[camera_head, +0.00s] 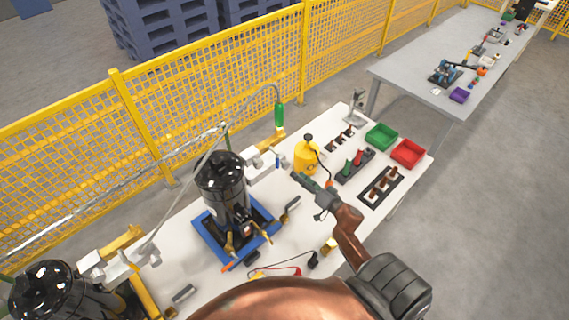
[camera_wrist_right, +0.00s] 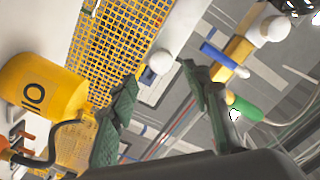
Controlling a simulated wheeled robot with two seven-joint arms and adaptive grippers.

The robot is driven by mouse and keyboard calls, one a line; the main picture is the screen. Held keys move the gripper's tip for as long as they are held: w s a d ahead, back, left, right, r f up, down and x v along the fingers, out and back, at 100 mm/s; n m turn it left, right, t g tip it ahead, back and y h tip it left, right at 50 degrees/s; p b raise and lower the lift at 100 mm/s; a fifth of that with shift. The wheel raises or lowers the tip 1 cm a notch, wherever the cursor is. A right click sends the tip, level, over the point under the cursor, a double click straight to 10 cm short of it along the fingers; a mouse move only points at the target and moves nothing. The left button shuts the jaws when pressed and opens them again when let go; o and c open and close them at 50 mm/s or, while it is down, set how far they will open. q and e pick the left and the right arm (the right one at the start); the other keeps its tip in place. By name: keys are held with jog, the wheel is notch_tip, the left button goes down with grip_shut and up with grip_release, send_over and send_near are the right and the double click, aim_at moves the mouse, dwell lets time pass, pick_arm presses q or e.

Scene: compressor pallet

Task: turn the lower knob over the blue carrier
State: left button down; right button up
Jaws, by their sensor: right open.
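The blue carrier (camera_head: 211,243) lies on the white table and holds a black compressor (camera_head: 221,178). Over it hang white and yellow fittings (camera_head: 262,158) with a green handle (camera_head: 279,115). In the right wrist view a white round knob (camera_wrist_right: 160,62) shows between my finger ends, and another white knob (camera_wrist_right: 272,28) sits on a yellow block near a blue part (camera_wrist_right: 222,55). I cannot tell which is the lower knob. My right gripper (camera_head: 298,178) is open and empty, to the right of the fittings; its two dark green fingers (camera_wrist_right: 165,85) are spread. My left gripper is out of view.
A yellow bottle (camera_head: 305,158) with a black hose stands close by my right gripper. Black holders, a green bin (camera_head: 381,136) and a red bin (camera_head: 408,152) lie to the right. A yellow mesh fence (camera_head: 200,90) runs behind the table. Another black compressor (camera_head: 50,290) stands bottom left.

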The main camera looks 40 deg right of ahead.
aim_at(288, 167)
jog(key=w, duration=0.6)
jog(key=shift+a, duration=0.3)
jog(key=shift+w, duration=0.4)
jog(key=shift+c, duration=0.2)
jog(key=shift+r, duration=0.1)
jog(key=c, duration=0.6)
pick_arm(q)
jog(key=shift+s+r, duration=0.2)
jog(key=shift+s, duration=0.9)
pick_arm(e)
jog(key=c, duration=0.5)
